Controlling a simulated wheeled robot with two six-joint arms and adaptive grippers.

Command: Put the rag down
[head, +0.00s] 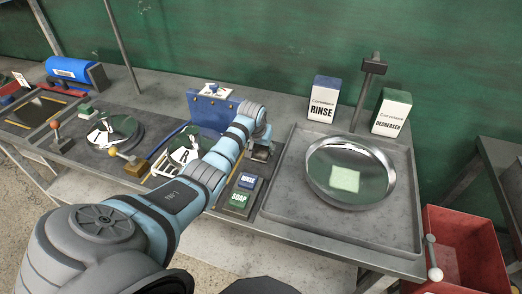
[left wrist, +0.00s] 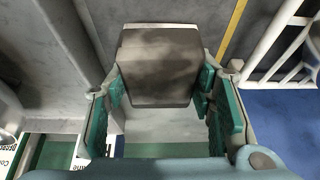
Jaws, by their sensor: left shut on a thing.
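My left gripper (head: 261,151) is at the end of the arm reaching across the table, just left of the grey tray. In the left wrist view its green-padded fingers (left wrist: 160,88) are shut on a grey-brown, stained, roughly square rag (left wrist: 157,62). In the head view the rag is small and partly hidden by the gripper. Whether it touches the surface below, I cannot tell. My right gripper is not in view.
A round shiny dish (head: 318,190) with a pale green square patch lies in the grey tray (head: 292,215). RINSE (head: 322,112) and DEGREASER (head: 391,119) boxes stand behind. SOAP (head: 239,199) and blue (head: 247,181) blocks sit near the gripper. A red bin (head: 470,225) is at right.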

